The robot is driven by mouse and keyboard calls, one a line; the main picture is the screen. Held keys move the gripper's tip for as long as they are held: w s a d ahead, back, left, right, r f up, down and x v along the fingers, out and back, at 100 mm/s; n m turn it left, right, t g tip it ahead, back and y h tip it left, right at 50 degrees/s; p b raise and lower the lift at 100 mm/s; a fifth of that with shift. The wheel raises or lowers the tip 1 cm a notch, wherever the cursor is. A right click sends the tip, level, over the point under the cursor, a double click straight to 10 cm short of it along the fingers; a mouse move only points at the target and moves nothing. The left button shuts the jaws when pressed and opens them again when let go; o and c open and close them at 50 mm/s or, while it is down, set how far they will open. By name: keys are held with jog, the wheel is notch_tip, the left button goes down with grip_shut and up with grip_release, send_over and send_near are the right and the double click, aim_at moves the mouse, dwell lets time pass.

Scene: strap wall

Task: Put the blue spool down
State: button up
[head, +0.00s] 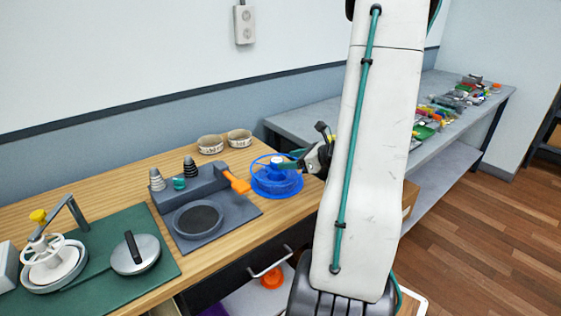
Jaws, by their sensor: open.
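The blue spool (276,184) lies flat on the wooden table near its right end, with a paler middle. My gripper (290,160) is at the spool's right and upper side, its fingers reaching over the spool's top. It is open. Whether a finger touches the spool cannot be told from this view. My white arm covers the area to the right of the gripper.
Left of the spool is a grey station (228,219) with an orange handle (237,181). Two tape rolls (211,144) lie behind. A green mat (165,272) with a lidded pan (135,254) is further left. A cluttered grey bench (300,124) stands behind right.

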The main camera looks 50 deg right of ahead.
jog(key=a+v, duration=0.1)
jog(key=v, duration=0.5)
jog(key=w+a+r+n+g+y, duration=0.2)
jog(key=a+r+n+g+y, duration=0.15)
jog(key=a+n, duration=0.75)
jog(key=w+a+r+n+g+y, duration=0.15)
jog(key=a+r+n+g, duration=0.35)
jog(key=a, duration=0.9)
jog(key=s+a+r+n+g+h, duration=0.3)
jog(key=s+a+n+h, duration=0.4)
jog(key=s+n, duration=0.5)
jog(key=a+n, duration=0.2)
jog(key=n, duration=0.4)
jog(key=shift+s+a+r, duration=0.15)
jog(key=shift+s+a, duration=0.05)
jog(key=shift+a, duration=0.2)
